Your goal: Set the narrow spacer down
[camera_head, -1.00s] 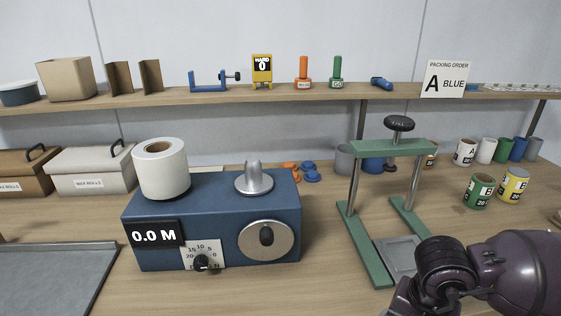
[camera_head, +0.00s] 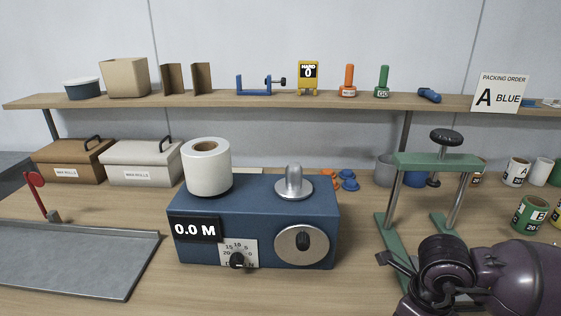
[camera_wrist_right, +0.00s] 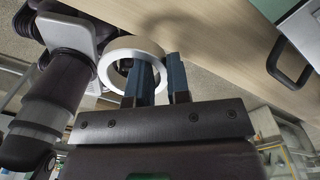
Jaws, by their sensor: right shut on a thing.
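The narrow spacer appears to be the pale ring (camera_wrist_right: 112,62) in the right wrist view. My right gripper (camera_wrist_right: 160,72) is shut on its wall, with one finger inside the ring and the other outside. In the head view my right arm is at the lower right, in front of the green press; the ring cannot be made out there. My left gripper is in neither current view. The blue machine (camera_head: 255,222) reads 0.0 M and carries a white roll (camera_head: 207,168) and a bare metal spindle (camera_head: 294,183).
The green press (camera_head: 437,162) stands right of the machine. Lidded boxes (camera_head: 143,165) stand behind, under a shelf (camera_head: 220,102). A dark handle (camera_wrist_right: 292,66) shows in the wrist view.

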